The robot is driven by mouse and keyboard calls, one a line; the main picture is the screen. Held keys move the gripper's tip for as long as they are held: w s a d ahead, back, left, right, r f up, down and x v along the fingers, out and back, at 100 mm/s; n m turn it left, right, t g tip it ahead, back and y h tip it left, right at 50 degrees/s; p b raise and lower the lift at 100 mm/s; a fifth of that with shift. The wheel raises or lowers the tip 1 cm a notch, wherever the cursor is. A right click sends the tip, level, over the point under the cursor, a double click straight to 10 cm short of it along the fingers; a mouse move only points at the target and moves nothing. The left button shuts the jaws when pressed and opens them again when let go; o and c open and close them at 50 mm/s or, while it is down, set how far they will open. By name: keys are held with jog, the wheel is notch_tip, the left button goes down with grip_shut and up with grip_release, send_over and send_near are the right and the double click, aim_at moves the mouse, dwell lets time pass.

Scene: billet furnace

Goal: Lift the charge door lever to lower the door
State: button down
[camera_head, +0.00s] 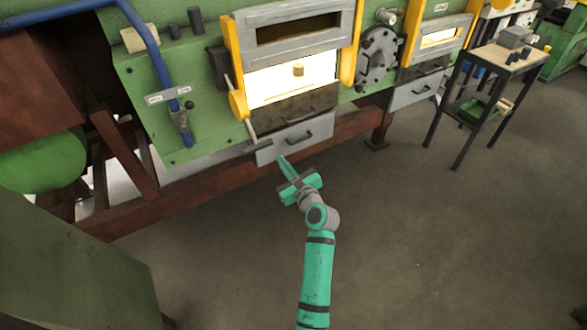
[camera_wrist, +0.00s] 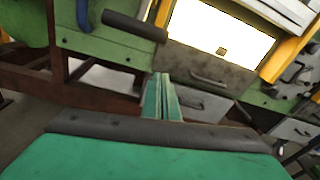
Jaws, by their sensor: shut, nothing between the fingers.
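The charge door (camera_head: 297,57) is a grey panel in yellow side guides on the green furnace front. It is raised, and a bright glowing opening (camera_head: 275,85) shows beneath it. The lever (camera_head: 249,127) hangs down from a yellow hub (camera_head: 238,104) left of the opening. Its dark cylindrical grip shows in the wrist view (camera_wrist: 135,25), up and left of my fingers. My gripper (camera_head: 282,160) is shut and empty, below and slightly right of the lever's lower end, in front of a grey drawer front. The wrist view shows the fingers together (camera_wrist: 162,90), apart from the grip.
A grey drawer (camera_head: 292,138) with a dark handle sits below the opening. A brown beam (camera_head: 190,190) runs under the furnace. A second glowing door (camera_head: 440,37) and a small work table (camera_head: 500,60) stand right. The floor in front is clear.

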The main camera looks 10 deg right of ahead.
jog(key=shift+w+a+r, duration=0.45)
jog(key=shift+w+r, duration=0.35)
jog(key=shift+r, duration=0.05)
jog(key=shift+w+a+r, duration=0.4)
jog(key=shift+w+r, duration=0.35)
jog(key=shift+r, duration=0.1)
